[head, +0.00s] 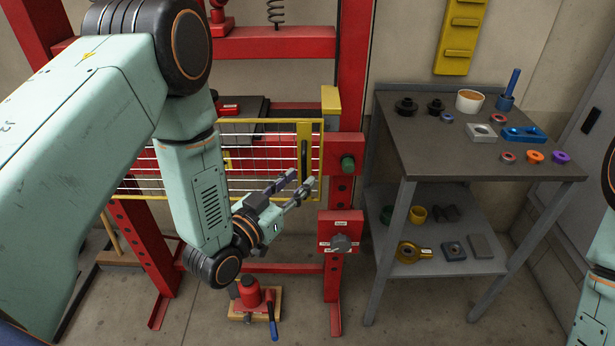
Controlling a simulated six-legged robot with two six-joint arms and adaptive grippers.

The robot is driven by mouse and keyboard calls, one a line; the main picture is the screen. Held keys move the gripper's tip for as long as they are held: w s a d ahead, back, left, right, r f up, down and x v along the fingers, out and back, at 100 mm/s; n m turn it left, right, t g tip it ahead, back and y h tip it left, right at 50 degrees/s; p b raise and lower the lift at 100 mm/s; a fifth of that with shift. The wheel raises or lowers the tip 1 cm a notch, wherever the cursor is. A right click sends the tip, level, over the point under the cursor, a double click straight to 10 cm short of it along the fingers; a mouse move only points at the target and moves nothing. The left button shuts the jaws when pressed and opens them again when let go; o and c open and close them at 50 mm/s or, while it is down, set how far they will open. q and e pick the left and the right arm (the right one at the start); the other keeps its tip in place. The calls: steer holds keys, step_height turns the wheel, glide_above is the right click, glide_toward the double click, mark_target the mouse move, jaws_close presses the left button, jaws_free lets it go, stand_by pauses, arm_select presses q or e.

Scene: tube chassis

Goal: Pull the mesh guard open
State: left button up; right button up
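The mesh guard (262,157) has a yellow frame and pale wires. It stands across the front of the red press frame, and its right edge is by the right red post, so it looks closed. A dark upright handle (304,158) sits on a yellow bar near its right end. My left gripper (304,178) is in front of the guard's lower right corner, just below the handle. Its two fingers are apart with nothing seen between them. I cannot tell whether they touch the guard. My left arm hides the guard's left part. My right gripper is out of view.
The red post carries a box with a green knob (348,163) and a box with a dark knob (341,243). A red jack (250,292) stands below. A grey table (430,154) with small parts is to the right. Open floor lies in front.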

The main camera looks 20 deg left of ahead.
mark_target(303, 177)
arm_select(q)
steer(key=shift+x, duration=1.7)
steer(key=shift+a, duration=0.15)
steer(key=c, duration=0.4)
jaws_close()
